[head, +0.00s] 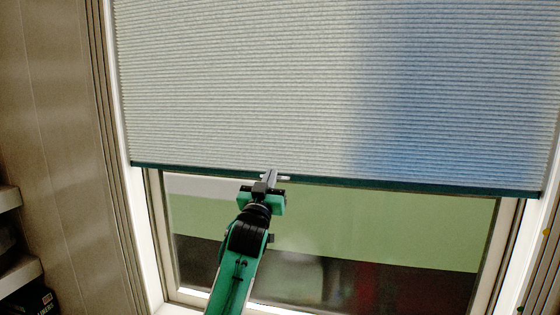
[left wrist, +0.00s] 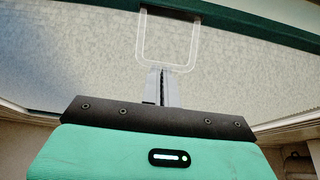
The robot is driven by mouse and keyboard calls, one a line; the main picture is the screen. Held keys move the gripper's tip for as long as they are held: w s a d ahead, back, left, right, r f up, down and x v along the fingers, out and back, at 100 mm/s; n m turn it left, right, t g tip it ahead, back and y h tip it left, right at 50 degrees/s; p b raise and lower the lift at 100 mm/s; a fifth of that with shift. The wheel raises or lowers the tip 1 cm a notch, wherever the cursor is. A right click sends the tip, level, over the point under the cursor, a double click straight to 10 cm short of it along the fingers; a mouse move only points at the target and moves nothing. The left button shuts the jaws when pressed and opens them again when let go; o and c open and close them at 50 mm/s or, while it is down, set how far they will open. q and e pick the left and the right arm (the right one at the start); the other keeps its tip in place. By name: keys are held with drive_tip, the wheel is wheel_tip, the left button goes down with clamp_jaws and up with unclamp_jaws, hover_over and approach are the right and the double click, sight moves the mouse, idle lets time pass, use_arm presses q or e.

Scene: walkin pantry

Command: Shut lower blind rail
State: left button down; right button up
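The blind's lower rail (head: 400,185) is a dark green bar along the bottom edge of the lowered pale blind (head: 240,80). It hangs partway down the window, with glass showing below. In the left wrist view the rail (left wrist: 235,22) crosses the top. A pale U-shaped handle (left wrist: 192,45) hangs from it. My left gripper (head: 270,176) is at the rail, left of its middle. In the left wrist view its fingers (left wrist: 161,72) are together, with their tips at the handle's lower bar. I cannot tell whether they touch it. My right gripper is not in view.
The white window frame (head: 143,230) borders the blind at the left and right. Uncovered window glass (head: 400,235) lies below the rail. White shelves (head: 18,272) stand at the far left. A panelled wall (head: 60,130) is left of the window.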

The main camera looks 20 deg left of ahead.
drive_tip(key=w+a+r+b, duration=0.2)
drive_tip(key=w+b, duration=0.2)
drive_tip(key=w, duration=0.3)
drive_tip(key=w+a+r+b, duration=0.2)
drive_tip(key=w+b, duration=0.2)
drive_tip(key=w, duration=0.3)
use_arm(q)
wheel_tip(320, 180, down, 40)
drive_tip(key=b, duration=0.8)
drive_tip(key=shift+a+b, duration=0.2)
drive_tip(key=shift+b, duration=0.1)
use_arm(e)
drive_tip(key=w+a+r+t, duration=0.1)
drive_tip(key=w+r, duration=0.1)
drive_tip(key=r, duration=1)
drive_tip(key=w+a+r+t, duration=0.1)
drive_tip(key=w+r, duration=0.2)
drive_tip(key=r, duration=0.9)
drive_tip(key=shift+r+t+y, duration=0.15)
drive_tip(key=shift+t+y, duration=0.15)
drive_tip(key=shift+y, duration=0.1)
use_arm(q)
drive_tip(key=shift+w+r, duration=0.1)
drive_tip(key=shift+r, duration=0.1)
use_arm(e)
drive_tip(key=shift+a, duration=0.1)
